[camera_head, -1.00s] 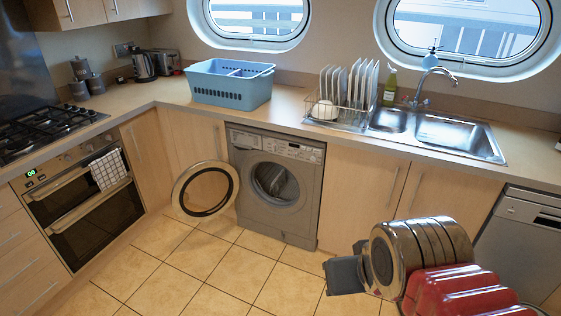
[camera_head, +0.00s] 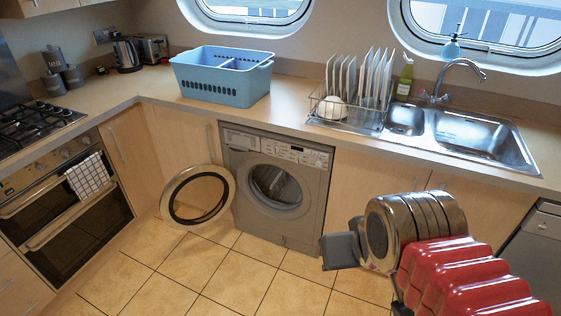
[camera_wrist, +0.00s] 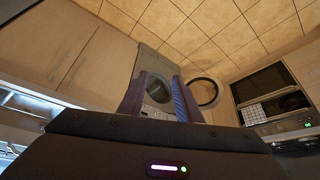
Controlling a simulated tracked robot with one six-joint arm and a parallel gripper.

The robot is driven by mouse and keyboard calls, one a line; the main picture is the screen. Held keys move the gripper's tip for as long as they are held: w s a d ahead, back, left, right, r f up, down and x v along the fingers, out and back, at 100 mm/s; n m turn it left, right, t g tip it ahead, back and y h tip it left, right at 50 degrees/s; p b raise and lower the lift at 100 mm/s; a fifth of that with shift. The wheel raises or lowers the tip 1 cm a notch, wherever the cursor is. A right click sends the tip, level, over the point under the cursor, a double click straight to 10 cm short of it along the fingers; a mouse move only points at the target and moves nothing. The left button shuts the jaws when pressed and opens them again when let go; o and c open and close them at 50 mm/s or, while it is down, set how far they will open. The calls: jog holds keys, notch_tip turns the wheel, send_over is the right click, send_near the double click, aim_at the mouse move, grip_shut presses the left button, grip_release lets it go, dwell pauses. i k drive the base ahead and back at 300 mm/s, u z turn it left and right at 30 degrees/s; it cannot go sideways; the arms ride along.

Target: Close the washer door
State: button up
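The grey washer (camera_head: 312,200) stands under the counter, with its drum opening (camera_head: 276,187) uncovered. Its round door (camera_head: 168,204), a pale ring with a dark inner rim, is swung wide open to the left of the opening. In the wrist view, which is upside down, the washer (camera_wrist: 147,58) shows beyond the fingers and the door (camera_wrist: 216,94) to its right. My gripper (camera_wrist: 159,80) is open and empty, its two fingers apart. In the head view my gripper (camera_head: 342,250) is at the lower right, in front of the washer's right side and apart from the door.
An oven (camera_head: 75,215) is at the left, and cupboards flank the washer. A blue basket (camera_head: 215,88), a dish rack (camera_head: 345,115) and a sink (camera_head: 470,135) are on the counter. The tiled floor (camera_head: 230,270) before the washer is clear.

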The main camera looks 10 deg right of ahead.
aim_at(168, 205)
jog(key=u, duration=0.3)
jog(key=i, duration=1.25)
jog(key=u, duration=0.7)
jog(key=i, duration=0.8)
jog(key=u, duration=0.9)
jog(key=i, duration=1.2)
jog(key=u, duration=0.5)
